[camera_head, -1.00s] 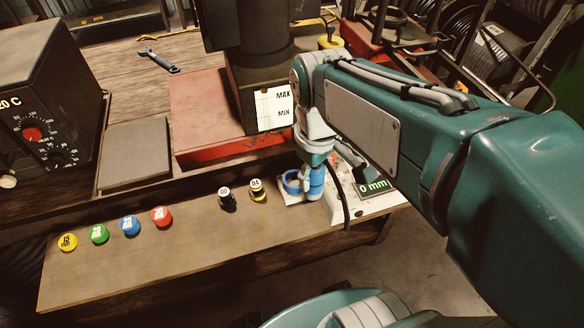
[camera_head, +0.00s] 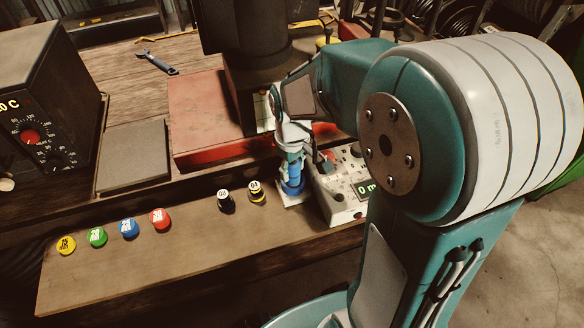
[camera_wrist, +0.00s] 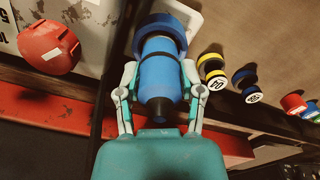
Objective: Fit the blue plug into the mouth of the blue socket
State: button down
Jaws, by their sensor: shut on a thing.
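The blue plug (camera_wrist: 160,76) is between the fingers of my gripper (camera_wrist: 160,82) in the wrist view, with its dark tapered end towards the palm. The darker blue socket (camera_wrist: 179,36) is beyond it, and its rim shows around the plug's far end. In the head view my gripper (camera_head: 294,152) points down above the socket (camera_head: 291,188), with the plug (camera_head: 296,169) roughly upright and partly covered by the fingers. The plug lines up with the mouth. I cannot tell how deep it sits inside.
The socket stands on a white plate (camera_head: 293,202). A white control box (camera_head: 340,205) with a display and red knob is close on its right. Black and yellow-banded caps (camera_head: 256,191) stand to the left, and several coloured caps (camera_head: 129,227) lie further left. A red machine base (camera_head: 205,130) is behind.

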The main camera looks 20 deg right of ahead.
jog(key=shift+f, duration=0.3)
jog(key=shift+c, duration=1.1)
grip_release()
jog(key=shift+f, duration=0.1)
